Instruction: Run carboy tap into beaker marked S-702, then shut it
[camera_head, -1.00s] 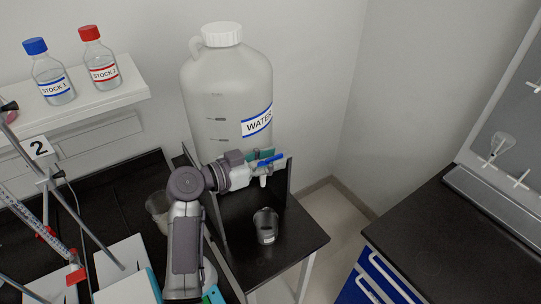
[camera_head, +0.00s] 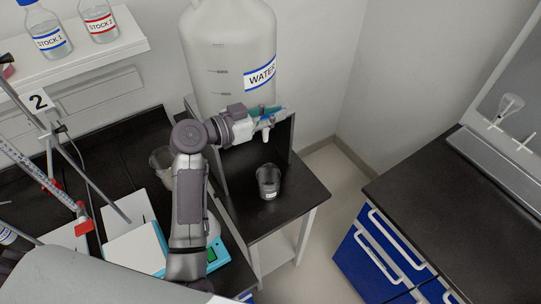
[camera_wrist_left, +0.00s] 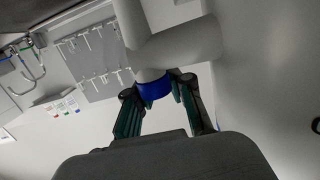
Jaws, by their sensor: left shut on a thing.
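The white carboy labelled WATER (camera_head: 235,60) stands on a raised black stand. Its tap (camera_head: 266,136), with a blue lever, points down at the front. My left gripper (camera_head: 268,114) is shut on the tap lever, its teal fingers at the lever. In the left wrist view the fingers (camera_wrist_left: 158,95) have a blue part between them, with white rounded shapes beyond. A clear beaker (camera_head: 268,181) stands on the black table below the tap. Its small white label is too small to read. I see no water stream, and the beaker's fill level is unclear. My right gripper is not in view.
Another clear beaker (camera_head: 160,165) stands left, partly behind my arm. A balance (camera_head: 212,254) with a green display is beside my arm. STOCK bottles (camera_head: 100,20) stand on the wall shelf (camera_head: 75,60). A black-topped blue cabinet (camera_head: 430,190) stands right, beyond a floor gap.

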